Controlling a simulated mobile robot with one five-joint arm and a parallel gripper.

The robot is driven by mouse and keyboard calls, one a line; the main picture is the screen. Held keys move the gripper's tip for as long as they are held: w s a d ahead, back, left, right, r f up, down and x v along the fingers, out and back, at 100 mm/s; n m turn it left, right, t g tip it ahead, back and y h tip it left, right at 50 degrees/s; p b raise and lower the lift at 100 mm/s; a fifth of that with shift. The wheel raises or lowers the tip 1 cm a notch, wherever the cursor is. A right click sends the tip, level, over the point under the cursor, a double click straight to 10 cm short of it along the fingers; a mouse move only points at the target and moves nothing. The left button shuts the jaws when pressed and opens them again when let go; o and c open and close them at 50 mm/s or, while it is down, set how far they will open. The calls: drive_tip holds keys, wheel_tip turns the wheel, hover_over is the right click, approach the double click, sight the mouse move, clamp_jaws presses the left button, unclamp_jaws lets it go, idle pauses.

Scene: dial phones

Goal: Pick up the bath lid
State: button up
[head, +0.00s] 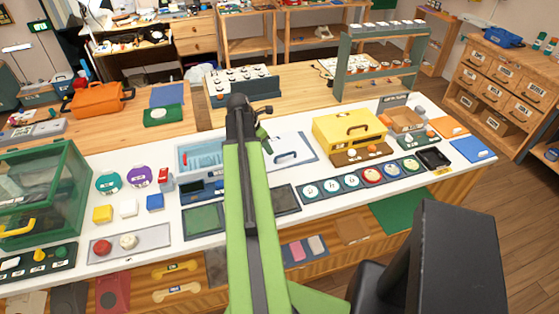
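What looks like the bath lid is a pale flat panel (303,142) with a dark blue handle (287,156), lying on the white worktop right of my arm. A light blue bath (202,156) with something blue inside stands left of my arm, partly hidden by it. My green arm reaches up the middle of the head view. My gripper (266,145) is small in the picture, at the left edge of the panel, seemingly above it. I cannot tell its opening or height, and no held object shows.
A yellow box (350,131) with a handle stands right of the panel. A row of round dials (340,184) lies in front. A green glass-sided case (45,195) stands at far left. A shelf rack (382,62) rises behind at right.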

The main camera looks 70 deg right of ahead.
drive_tip(key=b+x, duration=0.7)
drive_tip(key=x, duration=0.2)
drive_tip(key=shift+s+d+f, duration=0.15)
drive_tip(key=shift+s+f, duration=0.15)
drive_tip(key=shift+r, duration=0.2)
clamp_jaws()
idle(0.8)
